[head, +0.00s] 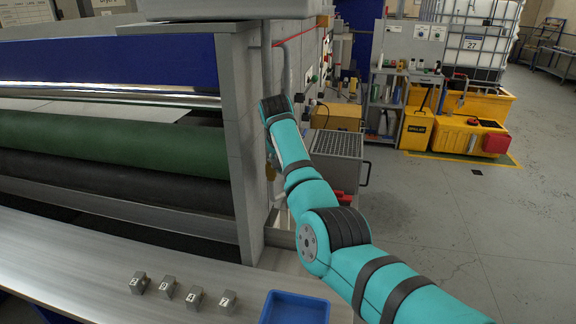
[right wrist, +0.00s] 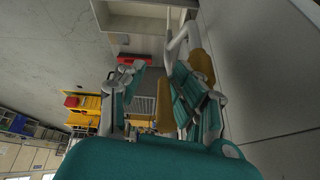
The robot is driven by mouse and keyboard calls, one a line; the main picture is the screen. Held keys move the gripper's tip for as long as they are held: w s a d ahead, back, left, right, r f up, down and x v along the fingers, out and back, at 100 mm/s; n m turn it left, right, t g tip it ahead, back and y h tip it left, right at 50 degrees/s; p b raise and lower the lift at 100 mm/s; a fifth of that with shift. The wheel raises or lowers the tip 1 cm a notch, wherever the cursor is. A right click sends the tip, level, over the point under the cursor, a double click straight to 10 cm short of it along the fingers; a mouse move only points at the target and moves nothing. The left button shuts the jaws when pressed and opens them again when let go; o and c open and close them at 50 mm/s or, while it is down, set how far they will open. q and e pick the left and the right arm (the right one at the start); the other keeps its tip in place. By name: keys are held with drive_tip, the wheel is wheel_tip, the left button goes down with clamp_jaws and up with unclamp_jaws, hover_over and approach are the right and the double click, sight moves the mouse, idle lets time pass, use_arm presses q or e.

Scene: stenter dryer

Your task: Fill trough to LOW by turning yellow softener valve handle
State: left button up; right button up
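My right gripper (right wrist: 158,85) shows in the right wrist view with its teal and grey fingers spread apart. A yellow handle-like part (right wrist: 165,112) lies between the fingers, closer to the right one; I see no clear grip on it. A second yellow part (right wrist: 201,66) is just beyond the right finger, beside a pale pipe (right wrist: 181,38). In the head view my right arm reaches to the machine's end wall, and its gripper is hidden. A small yellow-brown piece (head: 270,171) shows there beside the wall. The trough's level is not visible. My left gripper is out of view.
The grey end panel (head: 240,150) stands close to my right arm. A metal grate-topped cart (head: 337,146) is beyond the arm. A blue tray (head: 294,308) and several numbered blocks (head: 167,285) sit on the front ledge. Open floor (head: 440,215) lies to the right.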

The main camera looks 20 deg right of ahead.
drive_tip(key=r, duration=0.2)
drive_tip(key=a+r, duration=0.1)
drive_tip(key=r, duration=0.2)
drive_tip(key=s+a+r, duration=0.2)
drive_tip(key=s+r, duration=0.2)
drive_tip(key=r, duration=0.1)
drive_tip(key=shift+r, duration=0.25)
idle(0.4)
drive_tip(key=shift+s+a+r, duration=0.1)
drive_tip(key=shift+s+r, duration=0.05)
drive_tip(key=shift+s, duration=0.15)
drive_tip(key=shift+w, duration=0.1)
idle(6.0)
